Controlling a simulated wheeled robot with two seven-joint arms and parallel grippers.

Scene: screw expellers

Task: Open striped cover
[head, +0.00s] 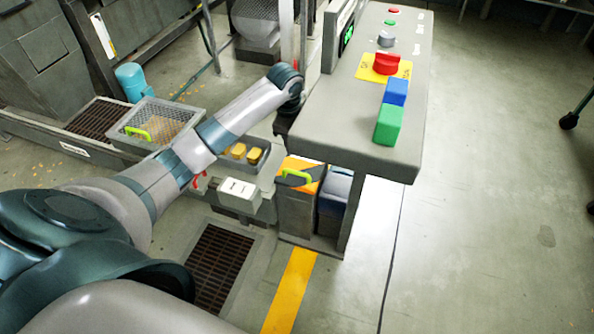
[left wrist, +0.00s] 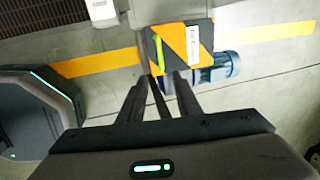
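The striped cover (head: 312,166), orange and black, sits on top of a box below the control desk. It has a green handle (head: 297,178). In the left wrist view, the cover (left wrist: 203,35) lies beyond my fingertips, with its green handle (left wrist: 158,50) and a white label on it. The cover looks closed. My left arm reaches across the head view, and its gripper is hidden there behind the desk edge. In the left wrist view, my left gripper (left wrist: 161,77) is open and empty, just short of the handle. My right gripper is in neither view.
The grey control desk (head: 345,125) stands close above the cover, with a red knob (head: 387,63) and blue and green blocks. A blue motor (left wrist: 217,69) is beside the striped box. A mesh cover with a green handle (head: 138,133) and a floor grate (head: 218,262) lie left.

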